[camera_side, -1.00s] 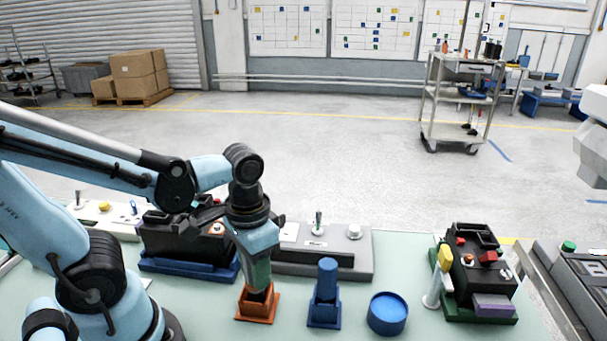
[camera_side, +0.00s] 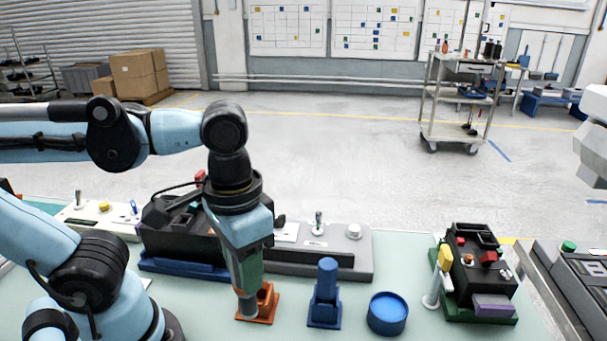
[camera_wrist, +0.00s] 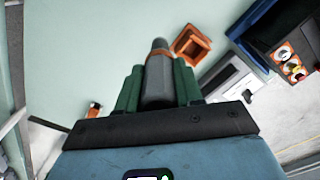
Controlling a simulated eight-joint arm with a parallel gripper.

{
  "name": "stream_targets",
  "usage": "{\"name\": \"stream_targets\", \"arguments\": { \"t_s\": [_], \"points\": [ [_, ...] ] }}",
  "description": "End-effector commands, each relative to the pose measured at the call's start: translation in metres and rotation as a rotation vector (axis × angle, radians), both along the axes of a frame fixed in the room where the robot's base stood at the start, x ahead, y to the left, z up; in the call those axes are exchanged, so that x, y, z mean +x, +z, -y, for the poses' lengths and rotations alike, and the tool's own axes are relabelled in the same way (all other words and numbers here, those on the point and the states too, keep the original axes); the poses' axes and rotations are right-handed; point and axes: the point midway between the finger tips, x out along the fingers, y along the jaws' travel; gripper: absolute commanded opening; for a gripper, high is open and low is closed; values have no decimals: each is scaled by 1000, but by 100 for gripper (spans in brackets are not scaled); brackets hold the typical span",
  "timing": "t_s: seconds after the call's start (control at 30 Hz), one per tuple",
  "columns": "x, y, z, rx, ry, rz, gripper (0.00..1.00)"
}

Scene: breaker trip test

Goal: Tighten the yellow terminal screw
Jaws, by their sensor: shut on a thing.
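My gripper (camera_side: 247,284) has green fingers shut on a grey cylindrical tool (camera_wrist: 157,78) with an orange band; its grey end also shows below the fingers in the side view (camera_side: 247,308). The tool is tilted slightly, in front of and left of the orange holder (camera_side: 267,301). The holder looks empty in the wrist view (camera_wrist: 190,46). A dark breaker (camera_side: 178,232) on a blue base stands behind my gripper, partly hidden by it. The wrist view shows small round heads on its orange panel (camera_wrist: 290,68); one looks yellow, too small to be sure.
A blue holder with a cylinder (camera_side: 326,290) and a round blue container (camera_side: 387,314) stand right of the orange holder. A second breaker (camera_side: 483,262) on a green base is farther right, with a yellow paddle (camera_side: 445,259) beside it. A grey switch panel (camera_side: 352,262) stands behind.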

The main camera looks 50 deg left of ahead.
Motion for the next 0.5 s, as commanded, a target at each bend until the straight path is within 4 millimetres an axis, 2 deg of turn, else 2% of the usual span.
{"name": "stream_targets", "arguments": {
  "t_s": [0.2,0.5],
  "points": [
    [-15,16,21,0,-5,0,5],
    [-19,26,30,0,22,1,5]
  ]
}}
